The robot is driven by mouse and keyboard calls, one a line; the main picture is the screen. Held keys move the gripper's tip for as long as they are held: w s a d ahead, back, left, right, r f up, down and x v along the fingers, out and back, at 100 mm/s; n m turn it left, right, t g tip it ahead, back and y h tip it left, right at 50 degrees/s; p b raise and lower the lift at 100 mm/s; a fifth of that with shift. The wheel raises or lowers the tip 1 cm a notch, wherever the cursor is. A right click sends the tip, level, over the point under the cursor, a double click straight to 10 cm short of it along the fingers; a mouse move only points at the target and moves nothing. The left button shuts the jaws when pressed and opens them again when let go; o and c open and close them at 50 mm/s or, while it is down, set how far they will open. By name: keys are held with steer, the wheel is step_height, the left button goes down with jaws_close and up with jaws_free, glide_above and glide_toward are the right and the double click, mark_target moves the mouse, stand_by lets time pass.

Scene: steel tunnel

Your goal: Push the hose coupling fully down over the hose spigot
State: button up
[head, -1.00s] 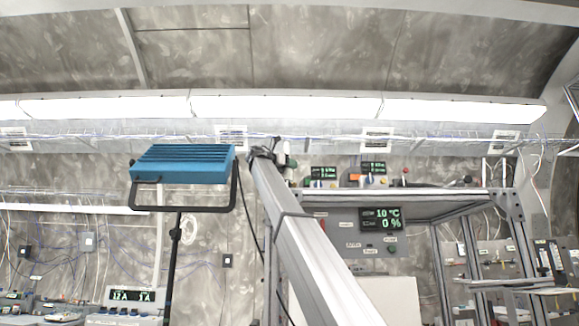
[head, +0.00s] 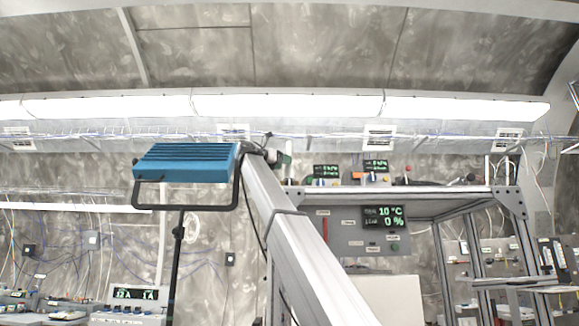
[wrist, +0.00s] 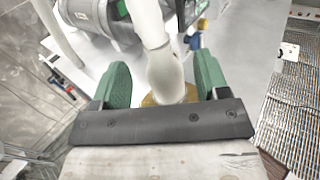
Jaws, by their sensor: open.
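My gripper (wrist: 161,82) shows in the wrist view with its two green fingers apart, so it is open. A pale, hose-like tube (wrist: 165,62) comes down from the top between the fingers. A tan, brass-like piece (wrist: 150,100) shows at its lower end, partly hidden by the tube and the dark gripper bar. It may be the hose coupling, but I cannot tell. I cannot make out the spigot or whether anything is seated on it. Neither the gripper nor the hose parts can be made out in the head view.
In the wrist view, a grey cylindrical machine (wrist: 112,28) lies behind the left finger, and a ribbed panel (wrist: 298,110) is at right. In the head view, a blue lamp (head: 185,163) stands at left; a metal frame with a display (head: 384,217) stands at right.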

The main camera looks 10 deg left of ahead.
steer(key=shift+v, duration=2.8)
